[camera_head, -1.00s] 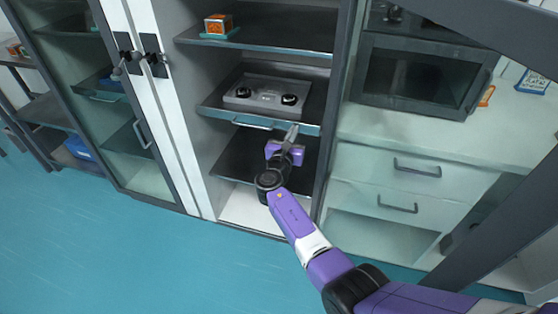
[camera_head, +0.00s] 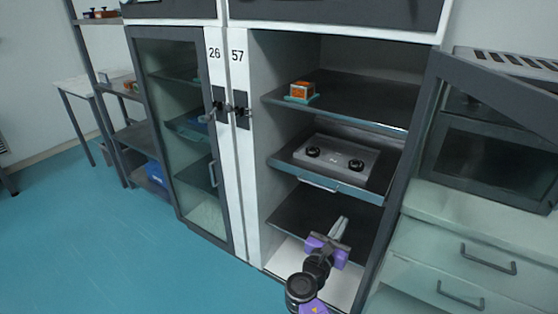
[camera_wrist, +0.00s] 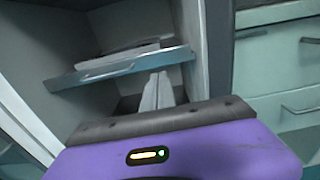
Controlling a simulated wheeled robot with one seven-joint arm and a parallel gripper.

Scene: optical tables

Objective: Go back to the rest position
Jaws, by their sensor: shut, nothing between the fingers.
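My gripper (camera_head: 338,228) is purple and black with pale fingers. It is shut and empty, in front of the lower part of the open cabinet, below the pull-out shelf (camera_head: 372,196). In the wrist view its fingers (camera_wrist: 157,92) are together and point into the cabinet, below the shelf front with its handle (camera_wrist: 108,74). I cannot tell the exact gap between fingers and shelf.
A grey box with two black knobs (camera_head: 335,158) sits on the pull-out shelf. An orange block (camera_head: 302,90) lies on the shelf above. The cabinet's open glass door (camera_head: 495,135) is at the right. A closed glass-door cabinet (camera_head: 178,130) stands left. Blue floor (camera_head: 120,250) is clear.

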